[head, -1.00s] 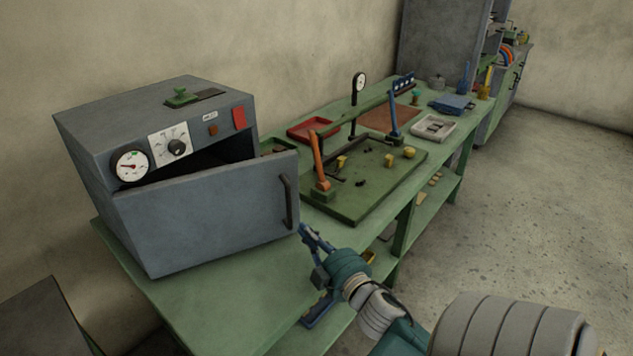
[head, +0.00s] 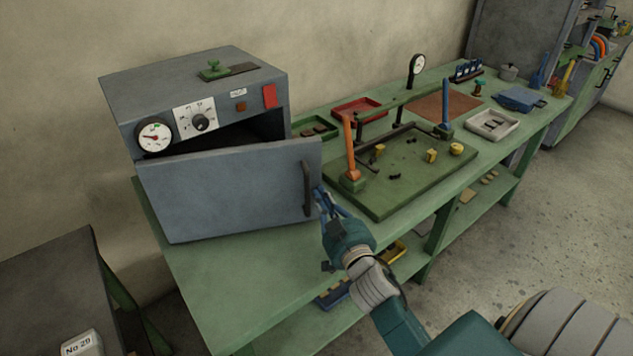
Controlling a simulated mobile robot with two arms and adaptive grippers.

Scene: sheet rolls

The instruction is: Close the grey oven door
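The grey oven (head: 195,85) stands on the left part of the green bench. Its grey door (head: 230,192) is hinged on the left and stands part-way open, with a dark gap (head: 262,128) above and behind it. A dark vertical handle (head: 308,188) is on the door's right side. My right gripper (head: 321,194) has its blue fingers at the door's right edge, close beside the handle. I cannot tell whether they touch it or how far they are apart. My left gripper is not in view.
A green board (head: 405,190) with an orange lever (head: 348,150) and a blue lever (head: 446,105) lies right of the oven. A red tray (head: 358,108) and a grey tray (head: 491,124) are farther back. The bench top (head: 215,285) before the oven is clear.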

